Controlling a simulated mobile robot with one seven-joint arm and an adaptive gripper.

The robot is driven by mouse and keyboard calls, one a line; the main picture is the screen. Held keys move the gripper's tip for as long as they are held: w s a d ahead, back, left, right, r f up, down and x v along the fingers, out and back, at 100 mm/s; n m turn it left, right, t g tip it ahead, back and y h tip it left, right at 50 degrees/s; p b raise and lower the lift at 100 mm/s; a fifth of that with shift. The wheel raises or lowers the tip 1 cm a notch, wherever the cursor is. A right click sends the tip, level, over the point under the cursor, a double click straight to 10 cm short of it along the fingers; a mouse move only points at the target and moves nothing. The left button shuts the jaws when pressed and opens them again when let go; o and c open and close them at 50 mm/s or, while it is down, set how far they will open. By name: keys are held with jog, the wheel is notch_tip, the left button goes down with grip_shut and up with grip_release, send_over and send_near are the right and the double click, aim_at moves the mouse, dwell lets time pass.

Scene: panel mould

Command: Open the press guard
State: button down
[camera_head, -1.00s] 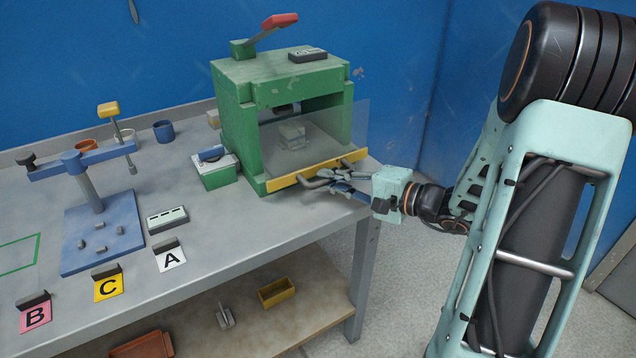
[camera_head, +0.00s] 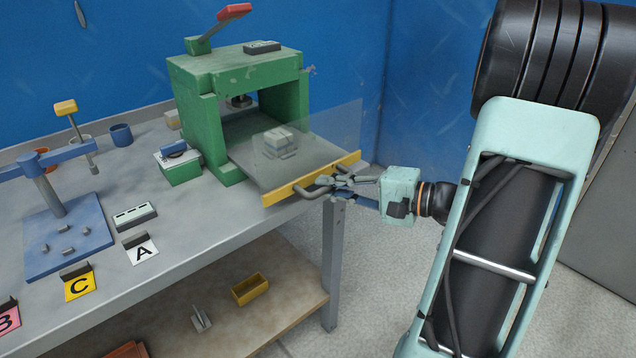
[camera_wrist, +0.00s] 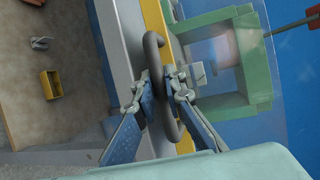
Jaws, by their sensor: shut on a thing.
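The press guard is a clear panel (camera_head: 325,132) with a yellow bar (camera_head: 280,194) along its bottom and a grey handle (camera_head: 308,193) on the bar. It stands upright, well forward of the green press (camera_head: 210,140), near the bench's front edge. My gripper (camera_head: 335,184) is shut on the handle, at the right part of the bar. The wrist view shows the two blue fingers (camera_wrist: 158,78) on either side of the curved handle (camera_wrist: 152,45), with the yellow bar (camera_wrist: 152,15) just behind.
A grey block (camera_head: 278,138) shows through the panel. A green box (camera_head: 182,172) stands left of the press. A yellow bin (camera_head: 250,289) sits on the lower shelf.

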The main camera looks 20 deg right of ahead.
jog(key=shift+s+d, duration=0.2)
jog(key=shift+s, duration=0.4)
jog(key=shift+s+d, duration=0.2)
jog(key=shift+s, duration=0.35)
jog(key=c, duration=2)
grip_release()
jog(key=shift+o, duration=0.2)
jog(key=shift+s+d, duration=0.1)
jog(key=v, duration=1.1)
jog(key=shift+s+d, duration=0.25)
jog(key=shift+s, duration=0.05)
jog(key=shift+r, duration=0.1)
